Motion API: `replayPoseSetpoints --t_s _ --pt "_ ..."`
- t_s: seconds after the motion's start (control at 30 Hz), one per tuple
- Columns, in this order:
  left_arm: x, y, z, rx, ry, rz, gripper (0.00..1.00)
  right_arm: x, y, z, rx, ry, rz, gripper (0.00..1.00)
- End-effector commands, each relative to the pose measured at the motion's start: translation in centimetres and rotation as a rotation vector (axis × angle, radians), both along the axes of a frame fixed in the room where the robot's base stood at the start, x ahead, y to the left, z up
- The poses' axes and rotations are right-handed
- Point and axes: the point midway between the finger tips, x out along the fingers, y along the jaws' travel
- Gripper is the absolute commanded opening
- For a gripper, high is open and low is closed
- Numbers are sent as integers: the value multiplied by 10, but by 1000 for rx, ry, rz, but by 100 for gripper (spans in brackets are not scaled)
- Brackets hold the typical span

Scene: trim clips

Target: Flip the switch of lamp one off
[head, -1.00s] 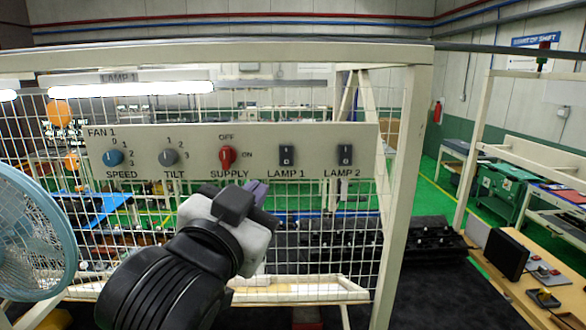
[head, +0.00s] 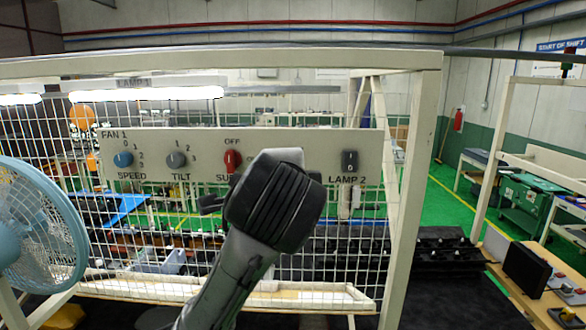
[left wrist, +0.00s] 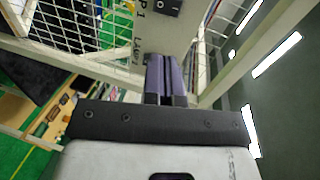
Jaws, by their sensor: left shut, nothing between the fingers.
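The beige control panel (head: 205,168) is mounted on the wire mesh. Lamp one's switch is hidden behind my left arm in the head view. In the left wrist view, a black rocker switch (left wrist: 168,6) beside a label ending in "P 1" shows at the top edge. Lamp two's black switch (head: 349,162) is clear of the arm. My left gripper (left wrist: 160,58) has its purple fingers shut and empty, pointing towards the panel. The fingertips cover part of the panel; I cannot tell whether they touch it. Lit tube lamp (head: 145,94) hangs under a partly readable "LAMP 1" plate.
A blue fan (head: 35,225) stands at the left. A frame post (head: 408,190) rises to the right.

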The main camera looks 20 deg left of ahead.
Motion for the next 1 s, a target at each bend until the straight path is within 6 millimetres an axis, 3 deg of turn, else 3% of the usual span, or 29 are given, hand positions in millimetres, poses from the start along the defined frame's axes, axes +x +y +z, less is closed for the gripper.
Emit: replayPoseSetpoints --t_s 0.63,0.77,1.0 --pt "4 1 0 56 18 -14 0 0 3 3 10 1 -6 43" --pt "17 6 -1 55 20 -12 0 0 3 11 10 1 -6 43" --pt "58 18 -9 56 22 -11 0 0 3 33 9 1 -5 43"
